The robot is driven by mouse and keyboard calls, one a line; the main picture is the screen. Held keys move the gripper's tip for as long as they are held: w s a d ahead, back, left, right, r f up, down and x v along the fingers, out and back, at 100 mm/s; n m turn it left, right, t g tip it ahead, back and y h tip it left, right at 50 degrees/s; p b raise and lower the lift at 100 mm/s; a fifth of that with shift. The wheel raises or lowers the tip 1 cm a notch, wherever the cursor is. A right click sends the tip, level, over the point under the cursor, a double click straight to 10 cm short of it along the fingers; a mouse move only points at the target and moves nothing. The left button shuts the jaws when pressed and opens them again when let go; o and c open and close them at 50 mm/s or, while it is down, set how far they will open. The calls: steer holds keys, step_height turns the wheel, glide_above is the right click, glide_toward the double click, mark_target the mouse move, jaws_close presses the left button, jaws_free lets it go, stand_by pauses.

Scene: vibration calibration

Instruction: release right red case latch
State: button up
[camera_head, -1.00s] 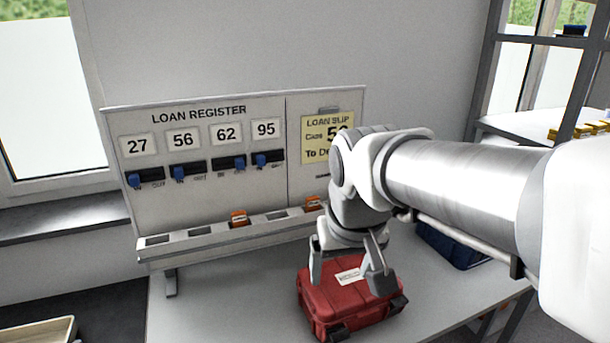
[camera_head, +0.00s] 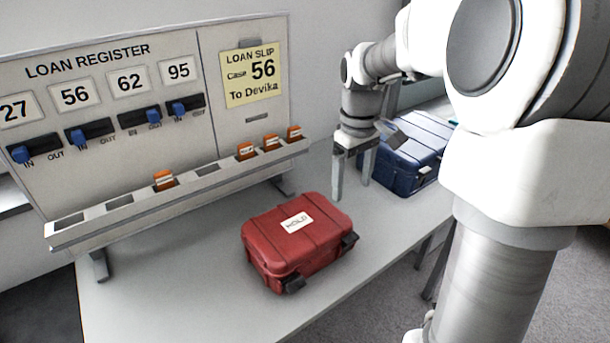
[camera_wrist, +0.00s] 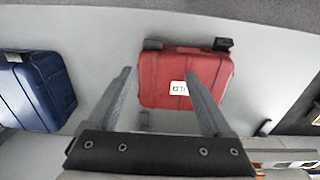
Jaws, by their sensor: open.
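The red case (camera_head: 270,245) lies closed on the table, with a white label reading HOLD on its lid. Two black latches sit on its front side: the right latch (camera_head: 349,241) and the left latch (camera_head: 293,284). I cannot tell whether either is released. My gripper (camera_head: 352,188) is open and empty, pointing down behind and right of the red case, between it and the blue case. In the wrist view the red case (camera_wrist: 152,88) shows beyond and partly between my fingers (camera_wrist: 158,74). There the latches (camera_wrist: 153,45) and (camera_wrist: 223,44) are at its far edge.
The blue case (camera_head: 425,150) stands right of my gripper on the table (camera_head: 190,290). A loan register board (camera_head: 130,120) with blue sliders and a slotted tray (camera_head: 130,207) holding orange tags stands behind. The table left of the red case is clear.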

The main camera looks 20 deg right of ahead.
mark_target(353, 240)
steer(key=f+b, duration=0.1)
steer(key=f, duration=0.5)
steer(key=d+f+b, duration=0.1)
steer(key=f, duration=0.5)
steer(key=d+f+b, duration=0.1)
steer(key=f, duration=0.5)
steer(key=shift+w+f+b, duration=0.1)
steer(key=shift+b, duration=0.25)
jaws_close()
